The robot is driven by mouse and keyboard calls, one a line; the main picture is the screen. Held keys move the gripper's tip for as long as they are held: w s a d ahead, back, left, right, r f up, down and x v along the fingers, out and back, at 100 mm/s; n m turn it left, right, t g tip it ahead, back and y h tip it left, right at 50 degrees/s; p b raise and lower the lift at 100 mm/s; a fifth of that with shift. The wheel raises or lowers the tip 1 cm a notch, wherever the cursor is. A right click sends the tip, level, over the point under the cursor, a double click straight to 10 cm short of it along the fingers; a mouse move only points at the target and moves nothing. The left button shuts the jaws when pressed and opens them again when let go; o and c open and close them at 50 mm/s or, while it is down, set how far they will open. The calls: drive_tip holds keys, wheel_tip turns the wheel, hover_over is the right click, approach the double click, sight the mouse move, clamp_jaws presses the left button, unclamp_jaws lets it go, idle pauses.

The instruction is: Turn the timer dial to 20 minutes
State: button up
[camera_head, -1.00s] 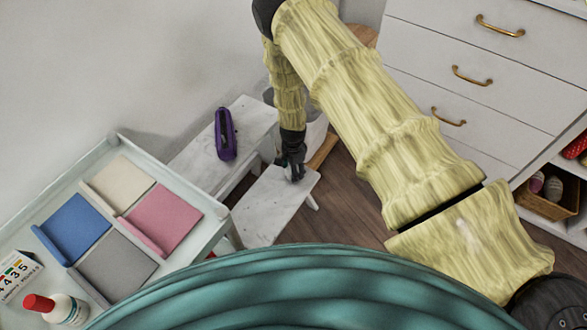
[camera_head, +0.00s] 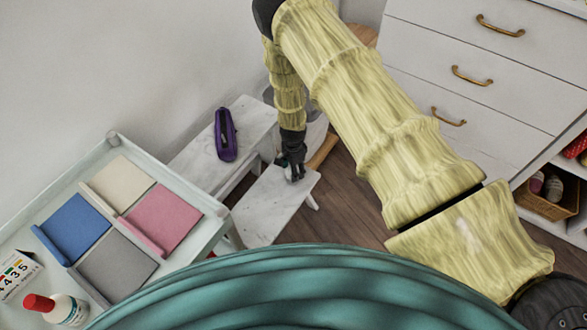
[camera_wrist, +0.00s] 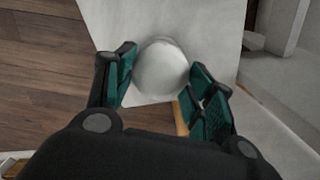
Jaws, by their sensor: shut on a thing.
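The timer dial shows as a pale, round, smooth knob (camera_wrist: 162,70) in the wrist view, between the two green-padded fingers of my gripper (camera_wrist: 164,85). The gripper is shut on it, one finger on each side. No minute marks are readable, so its setting cannot be told. In the head view my gripper (camera_head: 293,172) points down at the low white marble-patterned bench (camera_head: 262,212), near its far right corner. There the gripper hides most of the dial.
A purple stapler-like object (camera_head: 225,134) stands on a higher white step (camera_head: 190,158) left of my gripper. A pale tray table (camera_head: 205,222) with coloured pads is at left. White drawers (camera_head: 480,75) stand at right. Wood floor (camera_head: 345,205) is open beside the bench.

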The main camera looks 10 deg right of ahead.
drive_tip(key=o, duration=1)
wheel_tip(320, 180, up, 12)
idle(0.5)
